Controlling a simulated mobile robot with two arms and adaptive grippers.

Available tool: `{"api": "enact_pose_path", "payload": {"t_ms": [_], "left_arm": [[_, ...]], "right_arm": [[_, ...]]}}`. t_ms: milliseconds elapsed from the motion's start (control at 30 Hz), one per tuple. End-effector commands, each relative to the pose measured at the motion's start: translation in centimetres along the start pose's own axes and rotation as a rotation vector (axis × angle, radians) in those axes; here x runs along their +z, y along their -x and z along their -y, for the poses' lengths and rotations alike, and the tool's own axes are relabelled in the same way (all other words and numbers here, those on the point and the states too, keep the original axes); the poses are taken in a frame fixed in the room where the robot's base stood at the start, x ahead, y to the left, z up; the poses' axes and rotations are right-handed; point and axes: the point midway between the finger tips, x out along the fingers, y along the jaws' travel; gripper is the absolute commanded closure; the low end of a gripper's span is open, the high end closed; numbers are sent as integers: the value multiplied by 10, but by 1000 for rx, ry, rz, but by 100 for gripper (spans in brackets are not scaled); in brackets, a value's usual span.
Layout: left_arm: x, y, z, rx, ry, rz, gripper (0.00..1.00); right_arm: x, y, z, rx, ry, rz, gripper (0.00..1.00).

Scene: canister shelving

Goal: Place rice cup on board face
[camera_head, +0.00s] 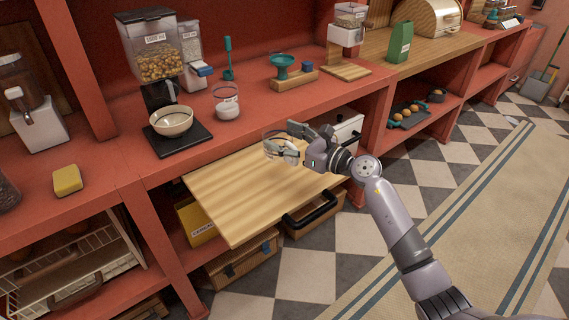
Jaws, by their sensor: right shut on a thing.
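My right gripper (295,144) is shut on a small clear glass cup (274,145) with something pale in it. The fingers partly hide the cup. The cup is over the far part of the pale wooden board (225,195), which juts out below the counter. I cannot tell whether the cup's base touches the board. Another clear cup with white contents (227,102) stands on the counter behind. My left gripper is not in view.
A cream bowl (172,122) sits on a black scale (178,139) beside a grain dispenser (156,60). A yellow sponge (67,180) lies on the counter at left. The near part of the board is bare. Baskets and a yellow box (196,220) are below it.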

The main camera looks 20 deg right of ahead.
Motion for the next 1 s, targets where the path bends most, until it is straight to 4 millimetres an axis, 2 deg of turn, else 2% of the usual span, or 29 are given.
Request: {"api": "enact_pose_path", "payload": {"t_ms": [33, 100, 267, 533, 967, 1000], "left_arm": [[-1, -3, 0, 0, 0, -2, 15], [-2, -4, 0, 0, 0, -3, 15], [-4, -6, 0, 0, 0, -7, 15], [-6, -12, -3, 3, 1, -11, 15], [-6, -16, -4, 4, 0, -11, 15], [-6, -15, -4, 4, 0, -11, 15]], "right_arm": [[-12, 0, 0, -2, -7, 1, 68], [-23, 0, -1, -1, -4, 1, 68], [-35, -1, 0, -1, 0, 2, 68], [-72, -1, -1, -1, -4, 2, 68], [-80, -1, -2, 0, 1, 1, 68], [-79, -1, -2, 0, 1, 2, 35]]}}
